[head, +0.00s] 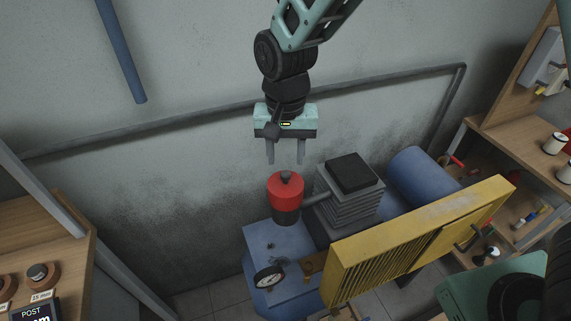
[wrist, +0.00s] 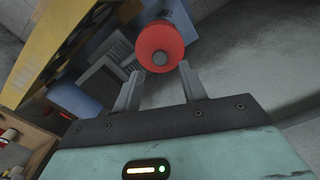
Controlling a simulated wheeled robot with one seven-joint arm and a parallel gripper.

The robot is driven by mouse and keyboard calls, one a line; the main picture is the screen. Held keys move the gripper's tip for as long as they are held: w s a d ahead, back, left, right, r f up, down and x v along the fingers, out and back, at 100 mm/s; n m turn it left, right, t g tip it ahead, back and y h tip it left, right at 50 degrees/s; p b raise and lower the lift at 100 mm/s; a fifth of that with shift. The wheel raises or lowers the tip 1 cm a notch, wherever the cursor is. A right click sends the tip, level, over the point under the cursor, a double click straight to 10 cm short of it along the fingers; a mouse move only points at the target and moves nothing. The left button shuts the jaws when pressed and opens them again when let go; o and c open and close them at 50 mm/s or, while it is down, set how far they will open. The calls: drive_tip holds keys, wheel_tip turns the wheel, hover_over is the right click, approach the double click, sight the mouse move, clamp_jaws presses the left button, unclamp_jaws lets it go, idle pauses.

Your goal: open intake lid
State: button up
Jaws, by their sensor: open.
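The intake lid (head: 286,188) is a red cap with a small dark knob on top, sitting on a dark cylindrical base on the compressor's blue body. It looks closed. In the wrist view the red lid (wrist: 160,46) shows from above, with its grey knob just beyond the space between the fingertips. My gripper (head: 285,162) is open and empty, pointing down just above the lid. In the wrist view my gripper's fingers (wrist: 161,78) stand apart, on either side of the knob's line. I see no contact with the lid.
Right of the lid stands a finned grey block (head: 350,196) with a dark top. A yellow slatted guard (head: 415,238) lies in front, and a blue tank (head: 422,176) behind. A gauge (head: 268,277) sits low in front. Wall space left of the lid is clear.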

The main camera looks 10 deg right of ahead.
sight(286, 173)
drive_tip(key=shift+f+p, duration=0.35)
drive_tip(key=shift+f, duration=2.15)
clamp_jaws()
